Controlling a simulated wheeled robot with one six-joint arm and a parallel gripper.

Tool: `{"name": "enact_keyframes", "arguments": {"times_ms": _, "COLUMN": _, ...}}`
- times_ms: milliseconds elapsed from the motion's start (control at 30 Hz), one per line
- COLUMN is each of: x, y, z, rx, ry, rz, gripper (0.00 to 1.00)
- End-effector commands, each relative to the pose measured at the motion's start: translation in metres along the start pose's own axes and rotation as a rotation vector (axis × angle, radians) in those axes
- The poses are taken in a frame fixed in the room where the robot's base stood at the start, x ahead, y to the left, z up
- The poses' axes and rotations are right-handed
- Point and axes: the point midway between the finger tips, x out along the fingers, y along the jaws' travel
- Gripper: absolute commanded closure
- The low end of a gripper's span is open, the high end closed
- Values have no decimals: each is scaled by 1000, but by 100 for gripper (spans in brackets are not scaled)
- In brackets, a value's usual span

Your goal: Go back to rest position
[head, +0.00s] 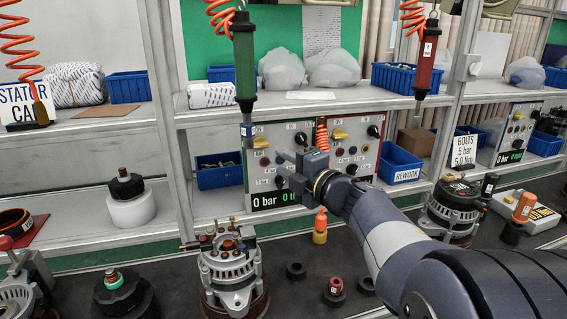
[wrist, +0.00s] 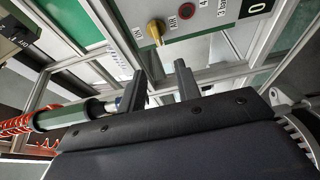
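My gripper (head: 283,167) is raised in front of the control panel (head: 262,140) in the head view, above the bench. Its two fingers stand apart with nothing between them. The fingers also show apart and empty in the wrist view (wrist: 160,85), with the panel's yellow knob (wrist: 156,30) beyond them. My arm reaches in from the lower right of the head view and hides part of the panel's lower edge.
A green hanging screwdriver (head: 244,60) and a red one (head: 426,55) hang near the panel. Below are an alternator (head: 230,272), an orange-topped bottle (head: 320,228) and another alternator (head: 455,205). A blue bin (head: 400,165) sits right of the panel.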

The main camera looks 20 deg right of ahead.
Motion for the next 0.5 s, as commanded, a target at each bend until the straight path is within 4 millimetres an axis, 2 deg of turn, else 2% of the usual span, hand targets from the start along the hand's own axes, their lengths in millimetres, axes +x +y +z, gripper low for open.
{"name": "enact_keyframes", "arguments": {"times_ms": 167, "x": 4, "y": 0, "z": 0, "rx": 0, "ry": 1, "rz": 0, "gripper": 68}}
{"name": "enact_keyframes", "arguments": {"times_ms": 267, "x": 13, "y": 0, "z": 0, "rx": 1, "ry": 3, "rz": 0, "gripper": 68}}
{"name": "enact_keyframes", "arguments": {"times_ms": 500, "x": 56, "y": -1, "z": 0, "rx": 2, "ry": 3, "rz": -1, "gripper": 68}}
